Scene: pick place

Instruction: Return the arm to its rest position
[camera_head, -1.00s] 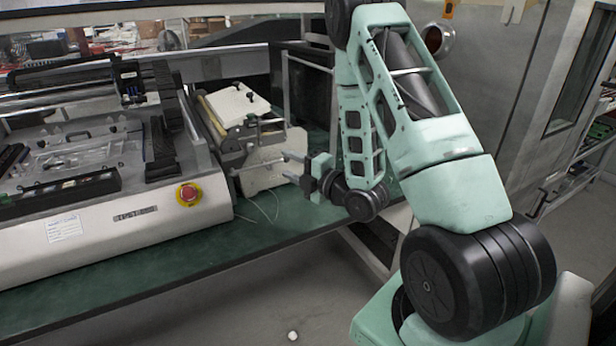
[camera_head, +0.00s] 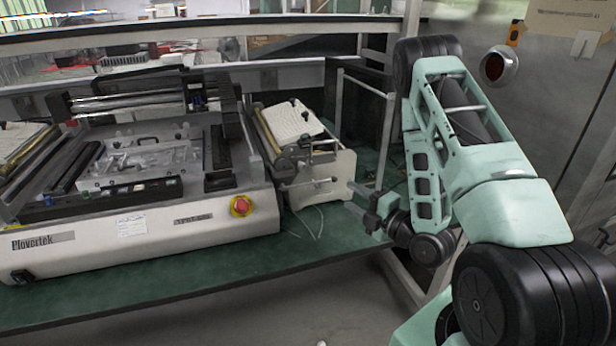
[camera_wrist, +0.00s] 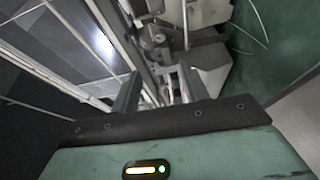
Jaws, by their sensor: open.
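My green and black arm stands at the right of the head view, folded, with its lower end hanging over the right end of the green bench (camera_head: 262,262). My gripper (camera_head: 352,197) points left at the end of it. Its two fingers are apart with nothing between them. In the wrist view my gripper (camera_wrist: 158,90) also shows its two dark fingers spread, and the space between them holds no object. Behind the fingers is the metal side unit (camera_head: 310,150), which stands on the bench left of the gripper, apart from it.
A large white machine (camera_head: 150,225) with a red button (camera_head: 241,206) fills the bench's left. Thin loose wires lie by the side unit. A metal post frame (camera_head: 385,140) stands behind the gripper. A steel cabinet (camera_head: 590,140) is at the right. The floor in front is clear.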

